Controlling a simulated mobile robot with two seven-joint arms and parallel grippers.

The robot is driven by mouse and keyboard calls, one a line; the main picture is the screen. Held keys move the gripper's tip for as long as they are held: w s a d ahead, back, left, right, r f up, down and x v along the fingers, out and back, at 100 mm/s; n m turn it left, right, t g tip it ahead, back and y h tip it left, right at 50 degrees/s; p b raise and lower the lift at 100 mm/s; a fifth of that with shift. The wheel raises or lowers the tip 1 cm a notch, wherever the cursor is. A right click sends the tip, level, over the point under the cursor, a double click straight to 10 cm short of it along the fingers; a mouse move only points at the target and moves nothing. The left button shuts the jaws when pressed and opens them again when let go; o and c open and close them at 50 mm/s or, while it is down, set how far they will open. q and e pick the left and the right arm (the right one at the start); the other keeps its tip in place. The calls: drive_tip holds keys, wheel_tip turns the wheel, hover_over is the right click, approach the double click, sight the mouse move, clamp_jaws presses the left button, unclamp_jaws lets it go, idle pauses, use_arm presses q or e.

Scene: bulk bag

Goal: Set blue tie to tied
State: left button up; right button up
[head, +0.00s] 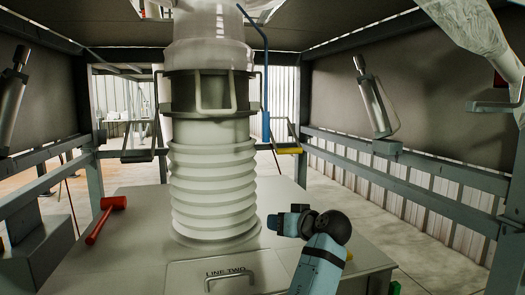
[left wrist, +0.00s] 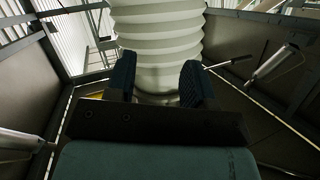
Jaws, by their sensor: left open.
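A thin blue cord-like strip (head: 266,95), which looks like the blue tie, hangs to the right of the spout. Its upper part slants up to the left, and its lower end hangs straight down near a yellow-edged bracket. I see no knot in it. The pale bag spout (head: 208,55) comes down into a clamp collar above a white ribbed bellows (head: 213,190). My left gripper (head: 283,223) is low, right of the bellows' base and well below the blue strip. In the left wrist view its fingers (left wrist: 160,82) are apart and empty, with the bellows beyond them. My right gripper is not in view.
A red mallet (head: 107,220) lies on the grey deck at left. A hatch with a handle marked LINE TWO (head: 230,275) is in front. A metal cylinder (head: 372,100) leans at the right wall. Frame rails (head: 410,165) bound the sides.

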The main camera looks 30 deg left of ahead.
use_arm(q)
wheel_tip(320, 180, up, 12)
drive_tip(key=w+d+n+g+y, duration=0.1)
drive_tip(key=w+d+n+y, duration=0.1)
drive_tip(key=w+n, duration=0.1)
drive_tip(key=n+g+y, duration=0.2)
drive_tip(key=n, duration=0.1)
approach(269, 125)
drive_tip(key=a, duration=0.3)
drive_tip(key=w+a+p, duration=0.1)
drive_tip(key=a, duration=0.3)
drive_tip(key=a+p, duration=0.1)
drive_tip(key=a, duration=0.3)
drive_tip(key=shift+w+a, duration=0.2)
drive_tip(key=shift+a, duration=0.05)
drive_tip(key=shift+w+a, duration=0.1)
drive_tip(key=shift+a, duration=0.55)
drive_tip(key=shift+c, duration=0.7)
clamp_jaws()
